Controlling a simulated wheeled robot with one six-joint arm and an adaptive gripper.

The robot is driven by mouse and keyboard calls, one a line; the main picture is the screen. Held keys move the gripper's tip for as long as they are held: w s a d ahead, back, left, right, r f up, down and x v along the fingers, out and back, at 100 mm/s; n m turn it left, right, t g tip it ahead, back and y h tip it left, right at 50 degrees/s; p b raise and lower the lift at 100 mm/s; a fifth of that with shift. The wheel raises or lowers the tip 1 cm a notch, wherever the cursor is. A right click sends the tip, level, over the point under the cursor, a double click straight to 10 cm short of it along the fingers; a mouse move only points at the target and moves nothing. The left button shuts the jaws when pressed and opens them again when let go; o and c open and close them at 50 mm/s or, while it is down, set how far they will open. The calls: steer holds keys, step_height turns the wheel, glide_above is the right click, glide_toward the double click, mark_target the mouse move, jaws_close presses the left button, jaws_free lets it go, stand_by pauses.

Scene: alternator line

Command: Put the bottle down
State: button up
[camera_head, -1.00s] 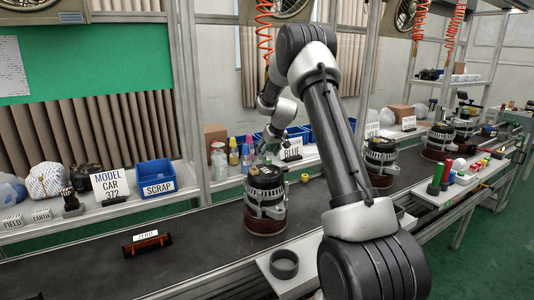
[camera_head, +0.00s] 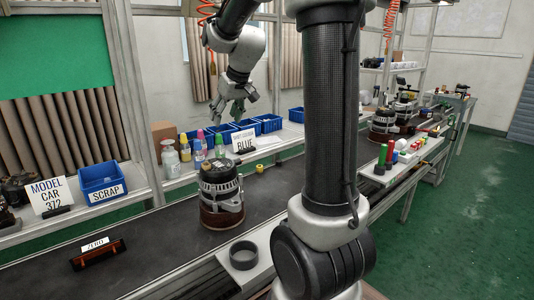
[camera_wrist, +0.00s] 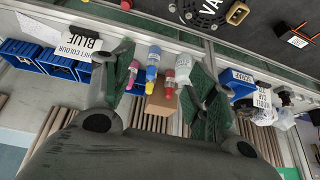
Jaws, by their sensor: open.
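Several small bottles stand in a group on the shelf behind the conveyor. My gripper (camera_head: 238,106) is open and empty, above the shelf and slightly right of the bottles. Its green-padded fingers (camera_wrist: 160,78) are spread apart in the wrist view, the bottles showing beyond the gap.
Blue bins (camera_head: 222,134) and a "BLUE" sign (camera_head: 244,145) stand right of the bottles. A cardboard box (camera_head: 163,132) is behind them. A blue SCRAP bin (camera_head: 100,180) is to the left. An alternator (camera_head: 221,192) stands on the conveyor (camera_head: 150,240) in front.

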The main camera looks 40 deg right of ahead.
steer(key=s+a+f, duration=0.1)
steer(key=s+a, duration=0.1)
steer(key=s, duration=1.2)
steer(key=s+a+f+g, duration=0.1)
steer(key=s+a, duration=0.2)
steer(key=s, duration=1.2)
steer(key=shift+s+f+h, duration=0.2)
steer(key=shift+s+h, duration=0.05)
steer(key=shift+h, duration=0.05)
